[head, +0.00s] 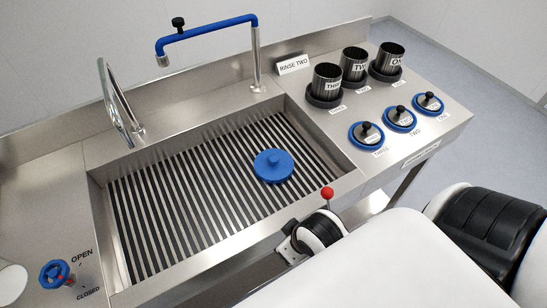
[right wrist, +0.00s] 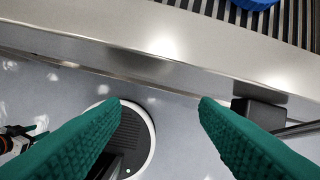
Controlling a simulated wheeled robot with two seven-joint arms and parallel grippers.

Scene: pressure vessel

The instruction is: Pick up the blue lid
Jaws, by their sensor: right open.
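The blue lid (head: 273,165) is a round disc with a raised knob. It lies on the slatted floor of the sink (head: 111,227), right of centre, and looks flat. A small part of the lid also shows at the top edge of the right wrist view (right wrist: 254,3). My right gripper (right wrist: 160,106) has green ridged fingers, spread wide apart with nothing between them. It is outside the sink's front edge, apart from the lid. In the head view the fingers cannot be made out near my white arm. My left gripper is not in view.
The sink's steel front rim (right wrist: 160,45) lies between my right gripper and the lid. A red-knobbed lever (head: 327,193) stands by the rim. A blue-topped faucet (head: 205,30) arches behind. Dark cups (head: 327,82) and smaller black-knobbed blue lids (head: 366,134) stand at right.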

